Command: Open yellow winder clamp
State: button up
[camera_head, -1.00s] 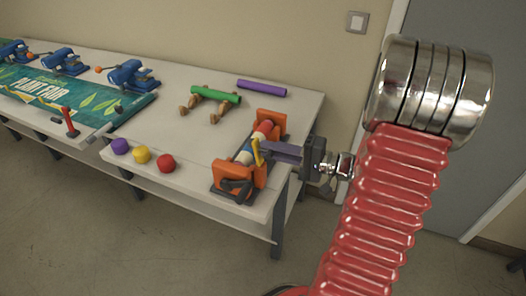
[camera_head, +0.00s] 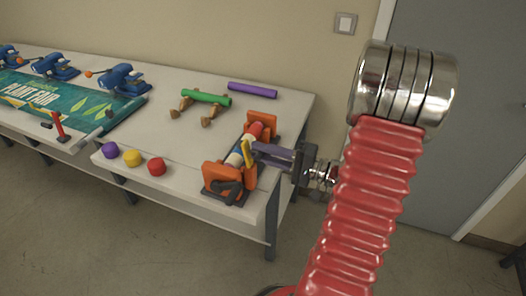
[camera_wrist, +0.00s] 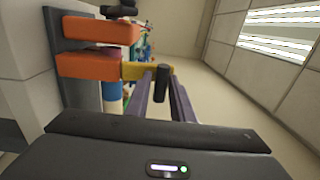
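The winder (camera_head: 222,178) has orange end blocks and stands at the right end of the white table. It holds a roll with red, pale and blue bands. The yellow clamp (camera_head: 248,152) is a small lever on the winder. In the wrist view the yellow clamp (camera_wrist: 142,71) ends in a black knob (camera_wrist: 161,84). My gripper (camera_head: 257,151) reaches in from the right with its purple-grey fingers at the clamp. In the wrist view my gripper (camera_wrist: 160,92) has its fingers apart, one on each side of the knob. Firm contact is not clear.
Purple (camera_head: 110,150), yellow (camera_head: 132,158) and red (camera_head: 157,167) knobs line the table's front edge. A green roll (camera_head: 206,97) rests on wooden supports behind, near a purple roll (camera_head: 252,90). Blue clamps (camera_head: 122,80) and a teal banner (camera_head: 60,102) lie left. Floor in front is clear.

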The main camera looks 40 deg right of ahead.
jog(key=shift+d, duration=0.1)
jog(key=v, duration=1.3)
jog(key=shift+s, duration=0.3)
jog(key=shift+d+f, duration=0.1)
jog(key=shift+d, duration=0.05)
dwell(0.4)
